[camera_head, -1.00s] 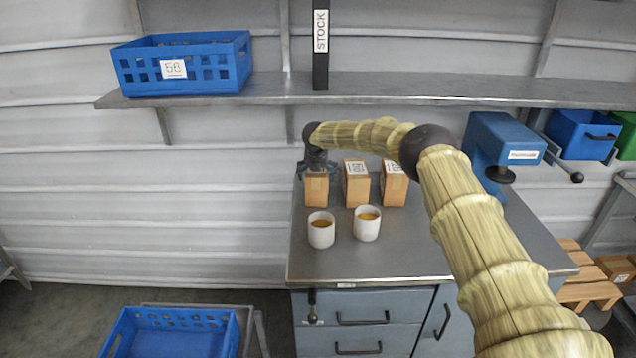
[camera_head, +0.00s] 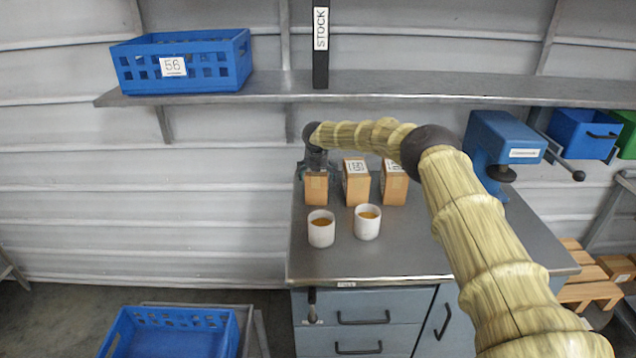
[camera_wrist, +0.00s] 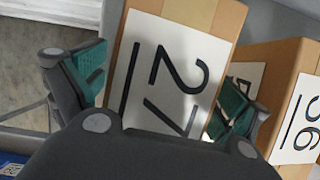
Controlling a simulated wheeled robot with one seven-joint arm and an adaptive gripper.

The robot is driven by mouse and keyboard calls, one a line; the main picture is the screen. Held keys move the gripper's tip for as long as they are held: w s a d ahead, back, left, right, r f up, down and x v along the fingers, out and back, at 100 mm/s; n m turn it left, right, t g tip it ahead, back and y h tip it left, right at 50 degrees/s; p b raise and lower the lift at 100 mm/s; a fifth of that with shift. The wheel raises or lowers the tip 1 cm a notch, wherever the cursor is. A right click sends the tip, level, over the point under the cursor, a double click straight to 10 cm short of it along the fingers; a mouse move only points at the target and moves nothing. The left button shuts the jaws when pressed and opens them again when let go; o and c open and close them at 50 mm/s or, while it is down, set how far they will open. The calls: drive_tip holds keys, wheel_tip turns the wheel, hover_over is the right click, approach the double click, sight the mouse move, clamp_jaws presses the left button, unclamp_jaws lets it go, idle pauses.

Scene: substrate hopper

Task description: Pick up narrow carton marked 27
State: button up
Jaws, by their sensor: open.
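The narrow carton marked 27 (camera_wrist: 170,75) fills the middle of the wrist view, its white label facing the camera. In the head view it is the leftmost of three brown cartons (camera_head: 316,189) on the metal bench, its top hidden by my gripper. My gripper (camera_wrist: 165,88) is open, with one green-padded finger on each side of the carton. Its fingers are beside the carton's sides; I cannot tell whether either touches. In the head view my gripper (camera_head: 316,165) is above and around the carton's top.
A second carton, marked 56 in the wrist view (camera_wrist: 300,115), stands close on the right; it also shows in the head view (camera_head: 357,185). A third carton (camera_head: 394,185) is farther right. Two white cups (camera_head: 321,232) stand in front.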

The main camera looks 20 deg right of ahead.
drive_tip(key=shift+c, duration=0.4)
drive_tip(key=shift+s, duration=0.1)
drive_tip(key=c, duration=1.3)
drive_tip(key=shift+r+p, duration=0.2)
drive_tip(key=shift+p, duration=0.35)
